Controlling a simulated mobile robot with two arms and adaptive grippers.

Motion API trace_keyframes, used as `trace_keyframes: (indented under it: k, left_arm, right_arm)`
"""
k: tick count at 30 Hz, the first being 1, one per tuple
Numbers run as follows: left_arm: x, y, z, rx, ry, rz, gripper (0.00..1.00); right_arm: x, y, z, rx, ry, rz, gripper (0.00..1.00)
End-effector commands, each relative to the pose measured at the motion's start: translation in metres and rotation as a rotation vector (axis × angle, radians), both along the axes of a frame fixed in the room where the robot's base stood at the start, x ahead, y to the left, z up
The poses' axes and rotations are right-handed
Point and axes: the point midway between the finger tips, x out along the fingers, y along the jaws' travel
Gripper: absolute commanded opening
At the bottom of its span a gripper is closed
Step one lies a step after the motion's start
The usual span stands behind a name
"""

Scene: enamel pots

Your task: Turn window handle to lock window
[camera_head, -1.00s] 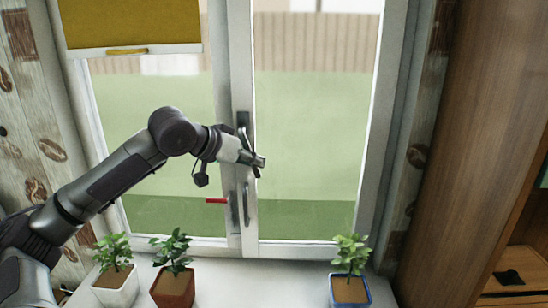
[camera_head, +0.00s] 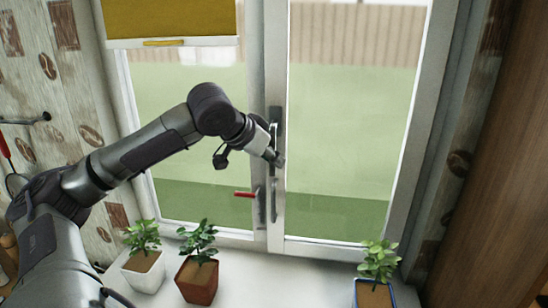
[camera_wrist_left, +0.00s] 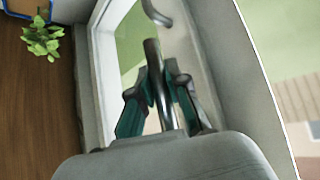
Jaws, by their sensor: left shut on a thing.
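The dark window handle (camera_head: 276,121) is on the white middle frame of the window in the head view. My left gripper (camera_head: 276,157) is at the handle's lower part, which it largely hides. In the left wrist view the handle's dark metal rod (camera_wrist_left: 153,70) runs between the two teal-lined fingers of the left gripper (camera_wrist_left: 157,82), which are shut on it. The handle appears to point nearly straight down. The window (camera_head: 350,130) looks closed against its frame. My right gripper is not in view.
Potted plants in white (camera_head: 143,274), brown (camera_head: 197,281) and blue (camera_head: 374,294) pots stand on the sill. A yellow blind (camera_head: 170,18) hangs upper left.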

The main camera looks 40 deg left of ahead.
Motion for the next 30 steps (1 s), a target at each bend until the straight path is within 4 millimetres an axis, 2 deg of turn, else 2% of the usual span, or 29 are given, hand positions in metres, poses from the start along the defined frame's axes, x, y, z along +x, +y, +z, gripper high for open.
trace_keyframes:
  k: [2,3,8,20,25,30]
  left_arm:
    - [0.002,0.003,0.005,0.006,-0.015,0.006,0.00]
    - [0.002,0.003,0.005,0.006,-0.015,0.006,0.17]
    - [0.001,0.002,0.004,0.004,-0.012,0.004,0.41]
    - [-0.003,0.000,0.006,0.000,-0.007,0.000,0.41]
    - [-0.017,0.000,0.019,-0.002,-0.009,0.001,0.41]
    - [-0.045,0.001,0.048,0.001,-0.012,0.003,0.41]
  right_arm:
    - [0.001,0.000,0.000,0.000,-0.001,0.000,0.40]
    - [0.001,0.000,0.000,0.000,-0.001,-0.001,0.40]
    - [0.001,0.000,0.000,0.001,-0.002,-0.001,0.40]
    - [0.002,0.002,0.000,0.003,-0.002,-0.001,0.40]
    - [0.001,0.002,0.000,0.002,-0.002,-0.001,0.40]
    - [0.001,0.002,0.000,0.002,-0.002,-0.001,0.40]
